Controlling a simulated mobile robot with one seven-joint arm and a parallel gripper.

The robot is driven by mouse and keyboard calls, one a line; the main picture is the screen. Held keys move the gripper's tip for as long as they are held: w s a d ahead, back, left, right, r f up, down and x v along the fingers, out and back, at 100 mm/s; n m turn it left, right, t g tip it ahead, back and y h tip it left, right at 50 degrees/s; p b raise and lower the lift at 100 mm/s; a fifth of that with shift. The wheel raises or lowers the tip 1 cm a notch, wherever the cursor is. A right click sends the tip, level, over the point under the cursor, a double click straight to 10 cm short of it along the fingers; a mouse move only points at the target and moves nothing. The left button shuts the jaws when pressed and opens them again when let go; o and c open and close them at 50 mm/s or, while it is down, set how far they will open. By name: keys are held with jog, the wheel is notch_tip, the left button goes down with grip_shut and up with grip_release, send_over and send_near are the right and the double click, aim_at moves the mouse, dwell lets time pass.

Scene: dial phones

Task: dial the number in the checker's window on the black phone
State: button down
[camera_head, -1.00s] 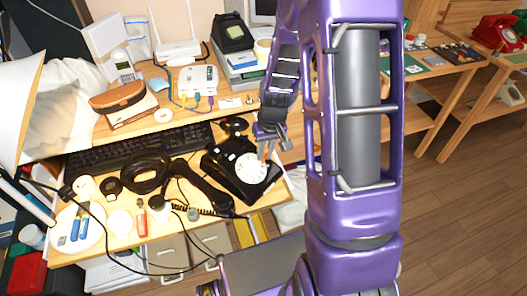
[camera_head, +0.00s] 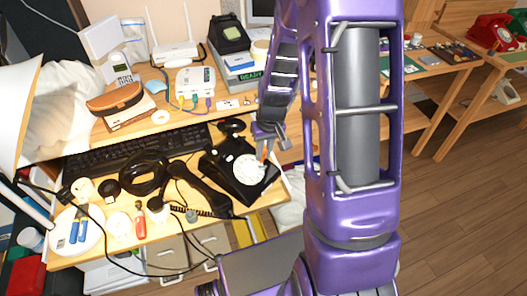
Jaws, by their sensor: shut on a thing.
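The black phone (camera_head: 226,176) sits near the right front of the desk, its white rotary dial (camera_head: 249,168) facing up. Its black handset (camera_head: 203,188) lies off the phone, to the left, with a coiled cord. My gripper (camera_head: 266,144) is above the dial's right side, shut on a thin orange-brown stick (camera_head: 264,154) that points down at the dial. I cannot tell whether the tip touches a finger hole. A grey box with a green window (camera_head: 251,80) reading READY stands at the back, likely the checker. No number is legible there.
A black keyboard (camera_head: 133,150) lies behind the handset. A white router box (camera_head: 195,83) with coloured cables stands on the shelf. A round white tray (camera_head: 78,230) with blue-handled tools is front left. A red phone (camera_head: 490,31) stands on another table far right.

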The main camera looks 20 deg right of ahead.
jog(key=shift+r, duration=0.1)
notch_tip(320, 180, up, 6)
jog(key=s+d+p, duration=0.1)
jog(key=s+p, duration=0.1)
jog(key=p, duration=0.2)
jog(key=shift+s+d, duration=0.25)
jog(key=shift+a, duration=0.1)
dwell(1.6)
